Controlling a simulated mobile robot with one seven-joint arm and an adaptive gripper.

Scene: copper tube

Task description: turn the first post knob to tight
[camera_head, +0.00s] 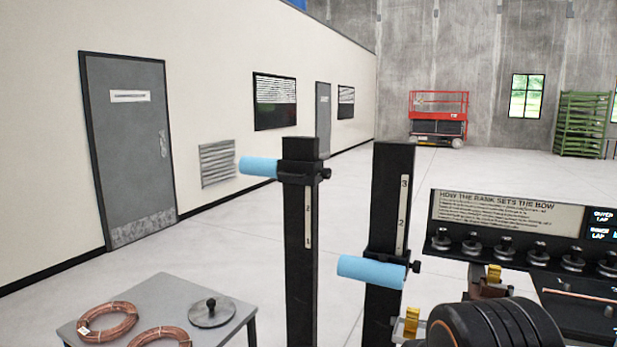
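Two dark upright posts stand in the middle of the head view. The left post (299,255) has a pale number scale, a light-blue roller (259,167) near its top and a small black knob (326,174) on its right side. The right post (392,195) has its blue roller (372,271) lower, below the scale, and a black knob (416,267) on its right. I cannot tell which post is first, or whether either knob is tight. My dark arm end (495,325) is at the bottom right, right of both knobs and apart from them. My gripper's fingertips cannot be clearly made out.
A bench panel (508,213) with a row of several black knobs (506,247) stands at the right, partly behind my arm. A grey table (150,290) at bottom left holds copper coils (107,322) and a knobbed disc (212,312).

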